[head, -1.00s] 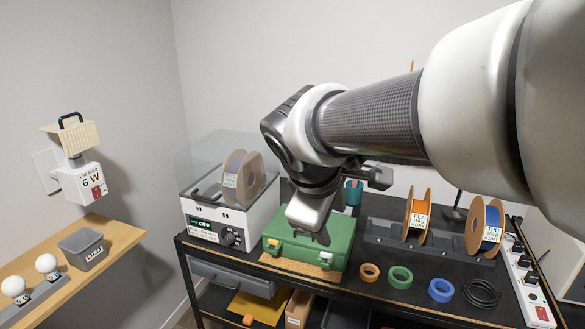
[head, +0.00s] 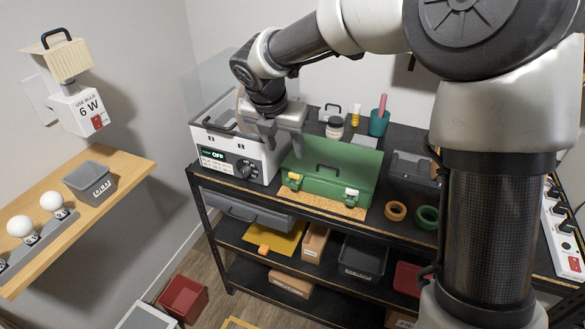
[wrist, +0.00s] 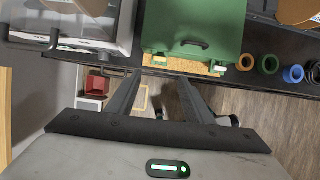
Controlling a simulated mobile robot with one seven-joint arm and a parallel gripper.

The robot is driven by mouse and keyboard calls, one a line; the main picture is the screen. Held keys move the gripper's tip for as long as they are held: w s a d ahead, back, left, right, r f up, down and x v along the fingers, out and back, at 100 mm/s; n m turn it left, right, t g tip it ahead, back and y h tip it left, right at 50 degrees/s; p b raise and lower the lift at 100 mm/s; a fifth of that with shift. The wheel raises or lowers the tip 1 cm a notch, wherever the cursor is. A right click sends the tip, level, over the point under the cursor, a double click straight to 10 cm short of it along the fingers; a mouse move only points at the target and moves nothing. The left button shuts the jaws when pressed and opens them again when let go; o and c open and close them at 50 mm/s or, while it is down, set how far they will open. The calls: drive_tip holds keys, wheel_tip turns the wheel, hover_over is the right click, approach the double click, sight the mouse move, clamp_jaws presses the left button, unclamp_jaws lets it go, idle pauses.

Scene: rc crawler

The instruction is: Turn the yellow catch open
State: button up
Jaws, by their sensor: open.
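The green case (head: 326,189) sits on the bench top on a cork mat (head: 340,211); it looks closed, with a dark handle. The yellow catch (head: 293,180) is at the left of its front edge, and a white catch (head: 351,195) is at the right. I cannot tell how far the yellow catch is turned. In the wrist view the yellow catch (wrist: 160,60) shows just beyond and between my fingertips. My gripper (head: 283,146) is open and empty, above and left of the yellow catch, apart from it. Its fingers also show in the wrist view (wrist: 158,77).
The filament dryer (head: 235,155) stands close left of the case, beside my gripper. A grey holder (head: 408,175) and tape rings (head: 396,211) lie to the right. A jar (head: 334,128) and a teal cup (head: 378,122) stand behind. The space in front of the bench edge is open.

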sight(294, 174)
drive_tip(key=x, duration=1.3)
drive_tip(key=shift+f+b, duration=0.3)
drive_tip(key=shift+f, duration=0.05)
drive_tip(key=shift+c, duration=0.2)
